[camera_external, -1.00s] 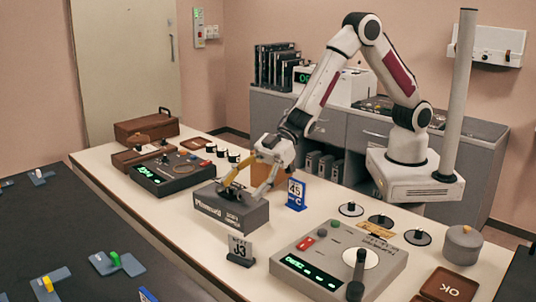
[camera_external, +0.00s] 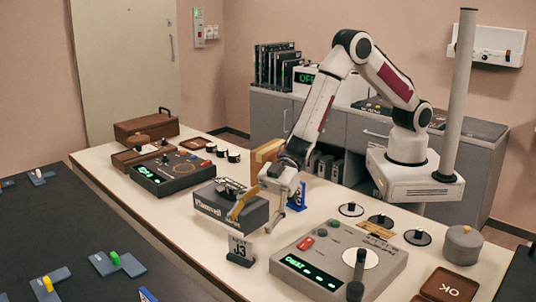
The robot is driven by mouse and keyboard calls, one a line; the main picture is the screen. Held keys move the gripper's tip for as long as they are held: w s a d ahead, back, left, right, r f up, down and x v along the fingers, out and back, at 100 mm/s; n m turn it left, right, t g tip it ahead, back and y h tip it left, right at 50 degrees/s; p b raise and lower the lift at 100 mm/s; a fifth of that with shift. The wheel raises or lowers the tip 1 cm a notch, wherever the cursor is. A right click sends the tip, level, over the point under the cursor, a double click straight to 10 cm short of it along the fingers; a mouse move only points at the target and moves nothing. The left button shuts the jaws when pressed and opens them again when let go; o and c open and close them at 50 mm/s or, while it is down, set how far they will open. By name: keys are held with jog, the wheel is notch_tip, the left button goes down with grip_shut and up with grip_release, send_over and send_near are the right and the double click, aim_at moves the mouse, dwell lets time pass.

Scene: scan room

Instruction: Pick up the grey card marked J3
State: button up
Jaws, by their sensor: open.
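The grey card marked J3 (camera_external: 240,247) stands upright in a small dark holder near the front edge of the cream table. My gripper (camera_external: 252,224) is open and empty, its fingers pointing down. I cannot tell the exact gap between fingers and card.
A dark grey box with lettering (camera_external: 222,206) stands just behind the card. A grey console with a green display (camera_external: 330,262) lies to the right. A dark console (camera_external: 170,176) sits farther left.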

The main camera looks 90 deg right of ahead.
aim_at(240, 240)
jog(key=shift+x, duration=1.1)
jog(key=shift+a+f, duration=0.1)
jog(key=shift+s+x, duration=0.25)
jog(key=shift+x, duration=2.4)
jog(key=c, duration=1.2)
